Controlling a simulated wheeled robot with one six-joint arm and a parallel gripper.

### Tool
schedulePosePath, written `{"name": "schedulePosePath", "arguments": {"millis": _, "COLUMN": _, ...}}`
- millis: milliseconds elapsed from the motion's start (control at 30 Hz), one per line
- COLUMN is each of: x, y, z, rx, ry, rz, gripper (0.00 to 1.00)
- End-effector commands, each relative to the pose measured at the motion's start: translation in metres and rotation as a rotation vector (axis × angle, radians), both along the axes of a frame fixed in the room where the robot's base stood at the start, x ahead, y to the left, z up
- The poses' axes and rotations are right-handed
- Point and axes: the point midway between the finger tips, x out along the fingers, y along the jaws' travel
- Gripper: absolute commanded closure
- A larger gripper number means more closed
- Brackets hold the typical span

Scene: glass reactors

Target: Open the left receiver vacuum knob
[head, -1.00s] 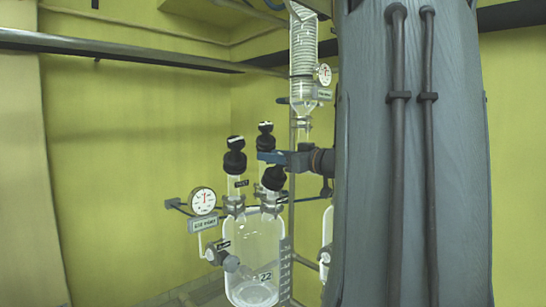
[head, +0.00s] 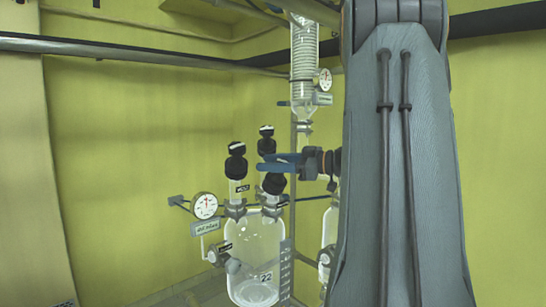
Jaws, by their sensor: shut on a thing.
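The glass receiver vessel (head: 250,245) stands low in the centre, marked 22. Several black knobs sit on its glass necks: a left one (head: 236,163), a back one (head: 266,141) and a tilted front one (head: 273,184). My gripper (head: 268,163) reaches in from the right with blue fingers, between the back knob and the tilted one. It is shut on a black knob. The fingers overlap the knobs in this view, so which knob is between them is hard to tell.
A round gauge (head: 204,205) with a label plate stands left of the vessel. A coiled glass condenser (head: 304,60) and second gauge (head: 324,80) rise above. Another glass vessel (head: 329,232) is partly hidden by my arm. Open space lies at left.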

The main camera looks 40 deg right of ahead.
Motion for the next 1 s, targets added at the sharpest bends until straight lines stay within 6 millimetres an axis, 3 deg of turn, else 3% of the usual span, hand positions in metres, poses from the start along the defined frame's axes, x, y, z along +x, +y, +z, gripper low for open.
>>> {"name": "schedulePosePath", "arguments": {"millis": 1000, "x": -0.023, "y": 0.015, "z": -0.014, "rx": -0.454, "ry": -0.036, "rz": 0.787, "gripper": 0.84}}
